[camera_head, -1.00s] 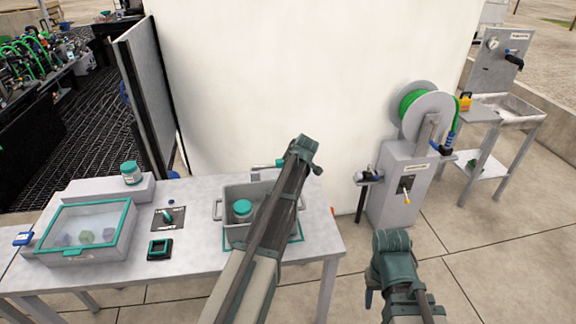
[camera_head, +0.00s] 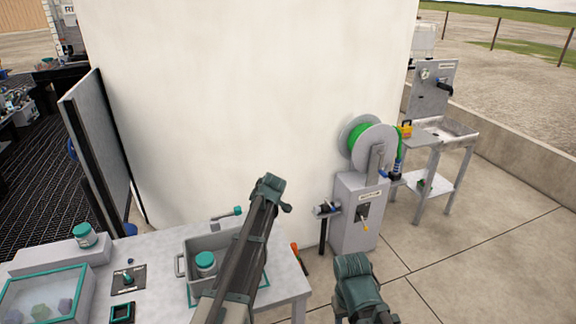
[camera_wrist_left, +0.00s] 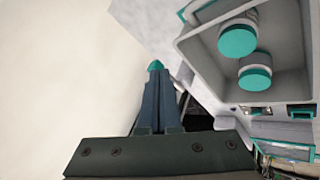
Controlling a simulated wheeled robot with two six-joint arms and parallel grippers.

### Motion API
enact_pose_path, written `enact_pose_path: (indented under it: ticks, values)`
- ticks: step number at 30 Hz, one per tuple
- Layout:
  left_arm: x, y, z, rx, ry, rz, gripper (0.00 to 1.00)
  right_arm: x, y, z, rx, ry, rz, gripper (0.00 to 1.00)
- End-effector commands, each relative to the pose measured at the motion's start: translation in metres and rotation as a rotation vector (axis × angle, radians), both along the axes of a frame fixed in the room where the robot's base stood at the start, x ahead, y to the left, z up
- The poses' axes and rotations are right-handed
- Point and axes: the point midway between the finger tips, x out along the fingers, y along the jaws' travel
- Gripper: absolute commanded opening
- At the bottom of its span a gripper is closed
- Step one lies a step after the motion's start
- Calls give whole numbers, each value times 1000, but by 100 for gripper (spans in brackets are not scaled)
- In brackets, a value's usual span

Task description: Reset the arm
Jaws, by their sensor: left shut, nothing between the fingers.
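My left arm (camera_head: 243,240) reaches up from the bottom of the head view, across the right side of the grey tote. Its fingertips cannot be made out there. In the left wrist view my left gripper (camera_wrist_left: 160,95) is shut and empty, beside the tote (camera_wrist_left: 290,88) and close to the pale wall. A small teal tip shows just past the fingers. Two teal-lidded jars stand in the tote in that view, one (camera_wrist_left: 238,40) above the other (camera_wrist_left: 255,75). My right arm (camera_head: 358,290) is at the bottom centre of the head view; its gripper is not visible.
A hose-reel stand (camera_head: 357,215) and a sink bench (camera_head: 437,130) stand right. Open floor (camera_head: 480,255) lies front right.

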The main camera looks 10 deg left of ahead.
Motion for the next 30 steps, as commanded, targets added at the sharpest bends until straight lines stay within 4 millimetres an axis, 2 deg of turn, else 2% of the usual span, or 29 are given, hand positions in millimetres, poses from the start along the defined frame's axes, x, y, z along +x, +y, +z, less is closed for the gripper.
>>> enact_pose_path:
  ticks: [2,5,8,9,15,18,21,25,30]
  values:
    - [-10,-10,-2,8,27,-37,0,0,0,0,0,0,0,50]
    - [-41,-39,-8,33,120,-167,0,0,0,0,0,0,0,50]
    - [-91,-82,-18,72,270,-393,0,0,0,0,0,0,0,50]
    - [-114,-99,-22,88,335,-501,0,0,0,0,0,0,0,50]
    - [-228,-171,-36,147,614,-1060,0,0,0,0,0,0,0,50]
    - [-276,-193,-39,164,712,-1310,0,0,0,0,0,0,0,50]
    - [-313,-208,-41,174,776,-1512,0,0,0,0,0,0,0,50]
    - [-341,-218,-41,180,821,-1676,0,0,0,0,0,0,0,50]
    - [-350,-221,-42,182,838,-1745,0,0,0,0,0,0,0,50]
